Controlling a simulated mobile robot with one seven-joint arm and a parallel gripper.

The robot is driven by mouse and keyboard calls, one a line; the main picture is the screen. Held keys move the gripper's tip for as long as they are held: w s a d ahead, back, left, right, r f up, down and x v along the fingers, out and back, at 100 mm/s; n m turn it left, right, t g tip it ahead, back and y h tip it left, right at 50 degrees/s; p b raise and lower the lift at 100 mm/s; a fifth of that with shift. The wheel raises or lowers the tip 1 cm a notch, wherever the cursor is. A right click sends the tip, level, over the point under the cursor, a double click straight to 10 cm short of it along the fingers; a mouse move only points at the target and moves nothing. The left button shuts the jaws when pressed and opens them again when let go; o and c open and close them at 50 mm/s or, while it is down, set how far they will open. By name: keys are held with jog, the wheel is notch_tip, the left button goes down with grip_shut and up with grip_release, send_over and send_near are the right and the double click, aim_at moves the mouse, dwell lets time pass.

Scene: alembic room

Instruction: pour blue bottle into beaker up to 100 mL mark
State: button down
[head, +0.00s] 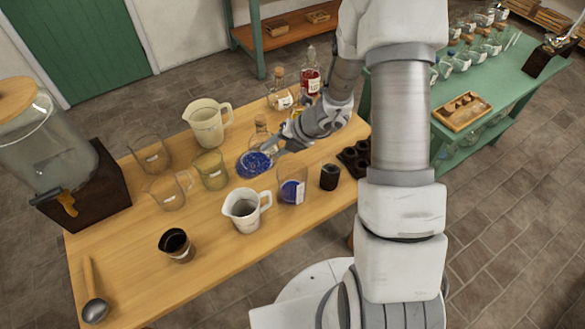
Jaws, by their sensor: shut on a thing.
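The blue bottle (254,163), a rounded clear vessel with blue contents, is at the end of my gripper (284,146). My gripper is shut on it; the bottle looks tilted, with its body to the left of the fingers. The exact grip and the bottle's mouth are too small to make out. A clear glass beaker (292,185) with blue liquid in its lower part and a white label stands on the wooden table (130,270), below and right of the bottle. Its graduation marks cannot be read. I cannot see any stream of liquid.
A white jug (245,211) stands just left of the beaker, a dark cup (329,177) to its right. Clear glass vessels (211,170) and a cream pitcher (207,124) stand behind left. A red bottle (310,80) stands at the back. The table's front left is mostly clear.

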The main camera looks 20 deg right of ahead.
aim_at(259, 146)
jog(key=shift+w+a+r+g+h+p, duration=0.35)
jog(key=shift+a+g+h+p, duration=0.35)
jog(key=shift+p, duration=2.05)
jog(key=shift+w+a+r+h, duration=0.15)
jog(key=shift+w+h, duration=0.1)
jog(key=shift+h, duration=0.35)
jog(key=shift+w+a+g+h, duration=0.3)
jog(key=shift+g+h, duration=0.1)
jog(key=shift+g, duration=0.1)
jog(key=shift+a, duration=0.1)
jog(key=shift+w+a+h, duration=0.15)
jog(key=shift+a+h, duration=0.05)
jog(key=shift+h, duration=0.2)
jog(key=shift+w+a+r+g+h, duration=0.1)
jog(key=shift+w+a+g+h, duration=0.1)
jog(key=shift+g+h, duration=0.25)
jog(key=shift+w+a+r+g+h, duration=0.1)
jog(key=shift+w+a+g+h, duration=0.1)
jog(key=shift+g+h, duration=0.25)
jog(key=shift+a+r, duration=0.1)
jog(key=shift+r, duration=0.05)
